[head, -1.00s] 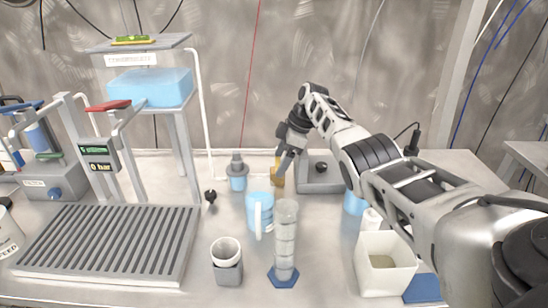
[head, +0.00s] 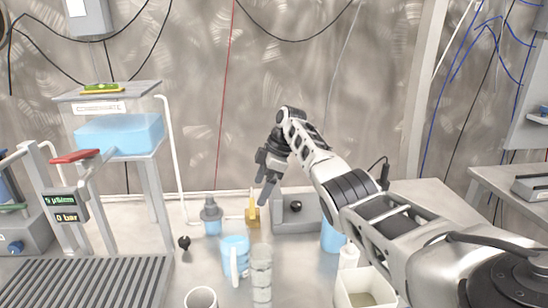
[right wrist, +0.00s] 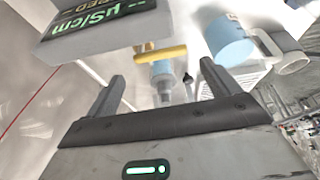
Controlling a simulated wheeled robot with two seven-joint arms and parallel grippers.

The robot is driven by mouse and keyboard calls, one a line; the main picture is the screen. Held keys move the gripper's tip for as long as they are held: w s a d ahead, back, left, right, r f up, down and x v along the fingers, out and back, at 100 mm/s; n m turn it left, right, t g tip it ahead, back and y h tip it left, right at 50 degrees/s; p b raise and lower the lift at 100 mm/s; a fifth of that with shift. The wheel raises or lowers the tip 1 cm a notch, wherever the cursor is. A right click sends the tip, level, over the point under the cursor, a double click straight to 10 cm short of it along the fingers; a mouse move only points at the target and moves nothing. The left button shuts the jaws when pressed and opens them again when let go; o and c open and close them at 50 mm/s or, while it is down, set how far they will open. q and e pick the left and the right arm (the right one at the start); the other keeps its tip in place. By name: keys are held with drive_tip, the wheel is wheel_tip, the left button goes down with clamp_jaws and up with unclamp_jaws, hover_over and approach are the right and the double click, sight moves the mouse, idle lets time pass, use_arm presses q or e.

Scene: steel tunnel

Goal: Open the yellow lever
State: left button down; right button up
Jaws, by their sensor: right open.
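The yellow lever (head: 252,208) stands roughly upright at the left end of a low grey meter box (head: 312,213), near the back of the bench. In the right wrist view the yellow lever (right wrist: 160,55) lies across the picture, below the meter's display and beyond my fingertips. My right gripper (head: 262,190) is just right of the lever in the head view. It also shows in the right wrist view (right wrist: 165,82), its two fingers spread wide with nothing between them. Whether a finger touches the lever cannot be told. My left gripper is in neither view.
A blue mug (head: 235,254) and a clear cylinder (head: 261,273) stand in front. A stand with a red handle (head: 75,157) and a water tank (head: 120,133) are left. A white bin (head: 366,290) sits under my right arm.

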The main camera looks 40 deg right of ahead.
drive_tip(key=v, duration=1.1)
drive_tip(key=shift+a, duration=0.1)
